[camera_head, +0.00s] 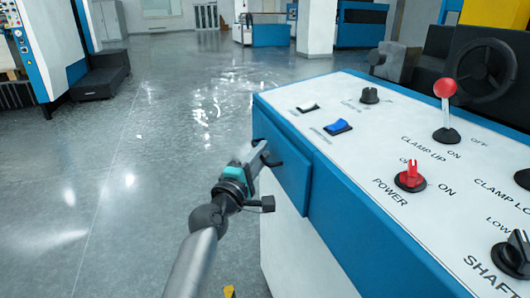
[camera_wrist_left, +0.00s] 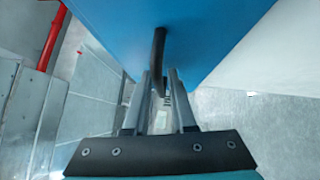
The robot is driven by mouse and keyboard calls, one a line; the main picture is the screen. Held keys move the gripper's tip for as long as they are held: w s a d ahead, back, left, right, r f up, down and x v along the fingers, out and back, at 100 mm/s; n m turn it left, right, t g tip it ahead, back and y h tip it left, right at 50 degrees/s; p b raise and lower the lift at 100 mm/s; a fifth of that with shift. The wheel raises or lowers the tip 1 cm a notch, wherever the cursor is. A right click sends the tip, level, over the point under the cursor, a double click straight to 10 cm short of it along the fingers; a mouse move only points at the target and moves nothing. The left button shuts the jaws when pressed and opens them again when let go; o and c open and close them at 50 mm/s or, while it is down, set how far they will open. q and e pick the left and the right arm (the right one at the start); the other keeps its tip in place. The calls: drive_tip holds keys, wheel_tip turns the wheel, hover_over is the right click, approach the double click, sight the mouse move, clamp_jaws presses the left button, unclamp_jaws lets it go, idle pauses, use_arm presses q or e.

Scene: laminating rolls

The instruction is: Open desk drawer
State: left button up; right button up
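The blue desk drawer front (camera_head: 285,168) is on the left side of the control desk and looks closed. Its dark curved handle (camera_head: 270,158) stands out from the panel. My left gripper (camera_head: 257,154) is at this handle. In the left wrist view, the handle (camera_wrist_left: 158,50) comes down from the blue panel between the two fingertips of my left gripper (camera_wrist_left: 160,76). A gap shows between handle and right finger, so the gripper looks open around the handle. The fingers partly hide the handle's lower end. My right gripper is not in view.
The white desk top (camera_head: 360,110) carries a blue switch (camera_head: 338,127), a red power knob (camera_head: 410,177) and a red-ball lever (camera_head: 445,90). A blue-and-white machine (camera_head: 50,50) stands at the far left. The grey floor (camera_head: 130,170) left of the desk is clear.

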use_arm(q)
drive_tip(key=shift+a, duration=0.1)
clamp_jaws()
idle(1.3)
